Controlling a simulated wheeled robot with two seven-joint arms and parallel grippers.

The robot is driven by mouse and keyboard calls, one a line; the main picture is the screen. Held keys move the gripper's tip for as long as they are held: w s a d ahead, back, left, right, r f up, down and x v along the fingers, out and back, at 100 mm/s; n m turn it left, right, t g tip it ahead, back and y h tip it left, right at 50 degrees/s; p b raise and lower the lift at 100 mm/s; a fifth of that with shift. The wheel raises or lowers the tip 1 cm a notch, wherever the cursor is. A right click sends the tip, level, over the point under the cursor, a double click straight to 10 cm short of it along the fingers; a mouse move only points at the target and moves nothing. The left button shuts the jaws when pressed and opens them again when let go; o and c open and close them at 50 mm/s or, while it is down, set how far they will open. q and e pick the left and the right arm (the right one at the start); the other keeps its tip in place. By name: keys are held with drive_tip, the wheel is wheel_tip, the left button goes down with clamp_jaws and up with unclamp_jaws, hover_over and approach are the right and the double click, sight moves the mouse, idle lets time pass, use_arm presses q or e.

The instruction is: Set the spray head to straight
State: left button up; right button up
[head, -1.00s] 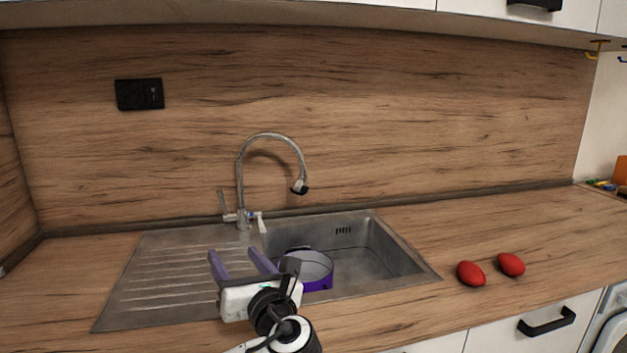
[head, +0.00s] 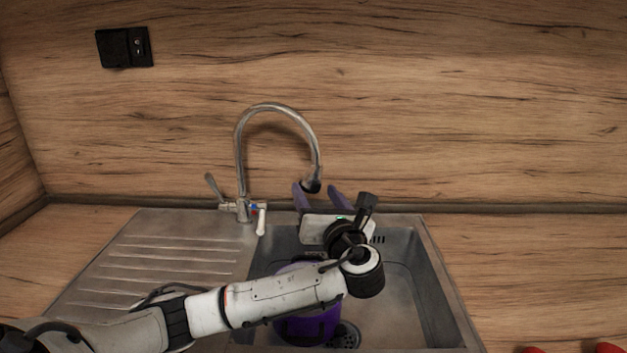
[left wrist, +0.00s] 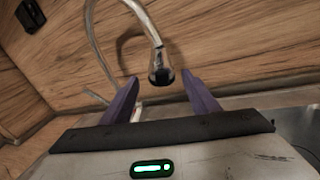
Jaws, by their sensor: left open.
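The spray head (head: 313,184) is the dark tip at the end of the curved metal faucet (head: 240,150). In the left wrist view the spray head (left wrist: 161,72) hangs in line with the gap between the fingers, near their tips. My left gripper (head: 316,188) is open, with its two purple fingers on either side of the spray head. It also shows in the left wrist view (left wrist: 155,85), with nothing clamped. I cannot tell whether a finger touches the head. My right gripper is not in view.
The steel sink (head: 410,270) holds a purple pot (head: 305,325) under my left arm. The ribbed drainboard (head: 150,265) lies to the left. A tap lever (head: 213,187) stands at the faucet base. Red objects (head: 607,348) lie at the lower right. A black socket (head: 124,47) is on the wall.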

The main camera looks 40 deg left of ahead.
sight(310, 182)
use_arm(q)
drive_tip(key=x, duration=0.4)
drive_tip(key=shift+w+a, duration=0.6)
drive_tip(key=shift+a, duration=0.15)
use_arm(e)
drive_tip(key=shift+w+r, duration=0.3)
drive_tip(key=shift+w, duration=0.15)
